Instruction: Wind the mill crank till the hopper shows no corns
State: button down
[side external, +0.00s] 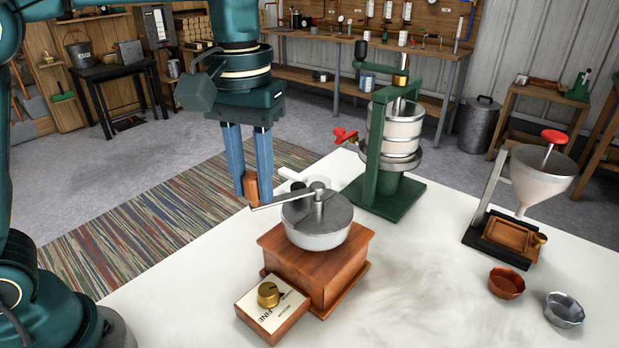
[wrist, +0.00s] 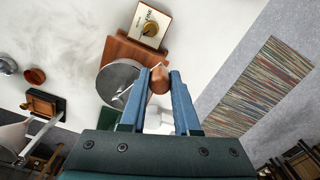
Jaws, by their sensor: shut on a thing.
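The mill has a brown wooden box body (side external: 316,262) on the white table, with a round grey metal hopper (side external: 322,238) on top. The hopper also shows in the wrist view (wrist: 117,82). Its top looks mostly covered by a grey disc, and I cannot make out any corns. The metal crank arm (side external: 283,200) runs from the centre post out to the left, ending in an upright wooden knob (side external: 251,188). My gripper (side external: 252,186) comes down from above with its blue fingers shut on the knob. The knob shows between the fingertips in the wrist view (wrist: 159,82).
A dial box (side external: 272,306) with a brass knob sits in front of the mill. A green press (side external: 388,188) stands close behind it. A funnel stand (side external: 542,180) and two small bowls (side external: 506,283) are at the right. Bare tabletop lies between.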

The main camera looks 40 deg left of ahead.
jog(key=shift+w+a+m, duration=0.6)
jog(key=shift+a+m, duration=0.05)
jog(key=shift+m, duration=0.5)
jog(key=shift+w+a+m, duration=0.55)
jog(key=shift+a+m, duration=0.1)
jog(key=shift+m, duration=0.45)
jog(key=shift+w+a+m, duration=0.6)
jog(key=shift+a+m, duration=0.05)
jog(key=shift+m, duration=0.5)
jog(key=c, duration=0.6)
grip_release()
jog(key=shift+r, duration=0.15)
jog(key=shift+r, duration=2.4)
